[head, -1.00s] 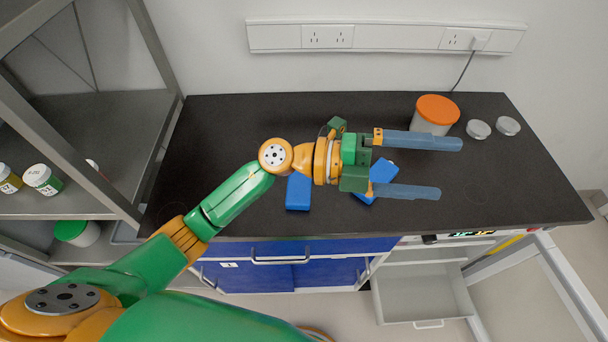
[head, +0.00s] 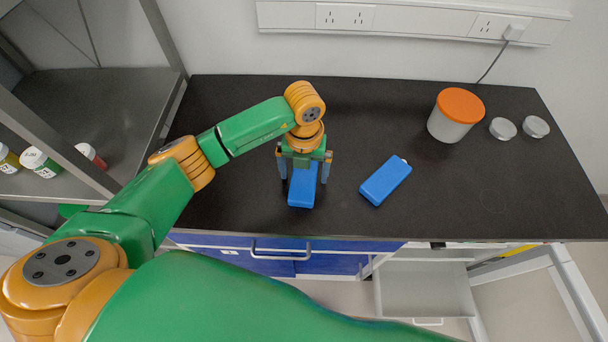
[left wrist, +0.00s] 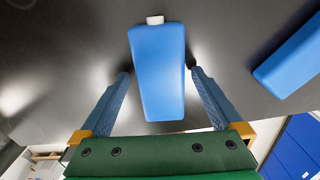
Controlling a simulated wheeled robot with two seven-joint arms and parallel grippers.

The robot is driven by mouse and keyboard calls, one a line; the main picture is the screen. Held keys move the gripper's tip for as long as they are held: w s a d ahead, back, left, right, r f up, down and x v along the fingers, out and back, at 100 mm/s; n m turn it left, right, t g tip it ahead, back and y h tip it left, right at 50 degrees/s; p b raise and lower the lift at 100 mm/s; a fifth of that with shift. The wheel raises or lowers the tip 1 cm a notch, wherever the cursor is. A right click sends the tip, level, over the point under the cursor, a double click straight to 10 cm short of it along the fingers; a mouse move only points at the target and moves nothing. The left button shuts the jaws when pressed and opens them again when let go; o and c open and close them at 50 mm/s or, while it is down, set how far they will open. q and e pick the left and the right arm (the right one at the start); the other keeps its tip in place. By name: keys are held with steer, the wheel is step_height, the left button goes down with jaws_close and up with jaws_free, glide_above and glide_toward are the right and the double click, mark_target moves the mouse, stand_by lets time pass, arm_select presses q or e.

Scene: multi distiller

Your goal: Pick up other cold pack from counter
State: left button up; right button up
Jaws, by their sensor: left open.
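One blue cold pack (head: 302,187) lies on the black counter under my left gripper (head: 304,172). In the left wrist view this cold pack (left wrist: 160,75), with a white cap, lies between the two blue fingers (left wrist: 158,85), with a gap on each side. My left gripper is open and points down at it. A second blue cold pack (head: 385,180) lies apart to the right on the counter; it also shows at the right edge of the left wrist view (left wrist: 290,62). My right gripper is not in view.
The dark counter (head: 480,200) is clear between the packs and an orange-lidded tub (head: 456,114). Two small round lidded containers (head: 503,128) stand at the right. Metal shelves with bottles (head: 40,162) stand at the left. An open drawer (head: 425,290) is below the counter.

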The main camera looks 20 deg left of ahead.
arm_select(q)
steer(key=c, duration=1.5)
steer(key=shift+r, duration=0.15)
